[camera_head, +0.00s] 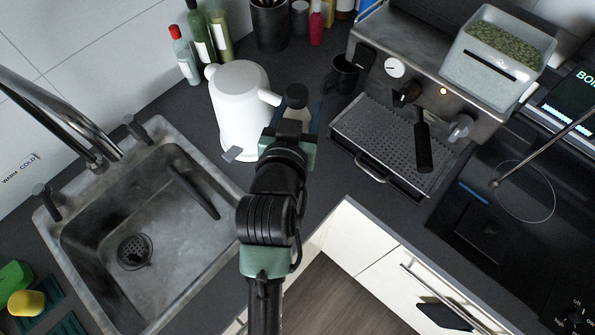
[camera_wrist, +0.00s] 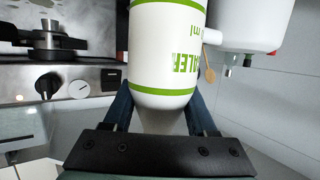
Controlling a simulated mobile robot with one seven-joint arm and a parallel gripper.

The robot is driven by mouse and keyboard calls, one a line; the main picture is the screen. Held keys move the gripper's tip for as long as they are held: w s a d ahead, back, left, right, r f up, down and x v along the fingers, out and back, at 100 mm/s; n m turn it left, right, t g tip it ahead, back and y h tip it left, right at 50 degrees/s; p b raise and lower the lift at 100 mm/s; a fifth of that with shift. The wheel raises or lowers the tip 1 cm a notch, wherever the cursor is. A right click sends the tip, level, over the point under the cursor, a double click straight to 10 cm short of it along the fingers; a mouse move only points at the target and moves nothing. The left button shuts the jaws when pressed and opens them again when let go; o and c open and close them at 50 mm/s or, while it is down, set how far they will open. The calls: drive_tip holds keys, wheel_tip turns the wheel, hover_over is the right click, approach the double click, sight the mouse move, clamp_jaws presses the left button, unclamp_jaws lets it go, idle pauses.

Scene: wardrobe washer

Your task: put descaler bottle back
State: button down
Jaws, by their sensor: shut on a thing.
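The descaler bottle (camera_wrist: 165,50) is white with green bands and green print, which reads upside down in the wrist view. My gripper (camera_wrist: 162,118) is shut on it, with one dark blue finger on each side. In the head view my gripper (camera_head: 292,118) is over the counter, between the white kettle (camera_head: 238,95) and the coffee machine. The rest of the bottle is hidden there by my arm. The cap is not clear in the wrist view.
The kettle stands close left of the gripper. The coffee machine (camera_head: 385,150) with its portafilter handle and a black mug (camera_head: 341,75) are on the right. Bottles (camera_head: 208,35) and a dark canister (camera_head: 270,25) stand along the wall. The sink (camera_head: 140,215) is at left.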

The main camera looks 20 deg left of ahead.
drive_tip(key=shift+f+b, duration=0.75)
drive_tip(key=shift+f, duration=7.9)
drive_tip(key=shift+f, duration=0.15)
drive_tip(key=shift+c, duration=1)
unclamp_jaws()
drive_tip(key=shift+f, duration=0.1)
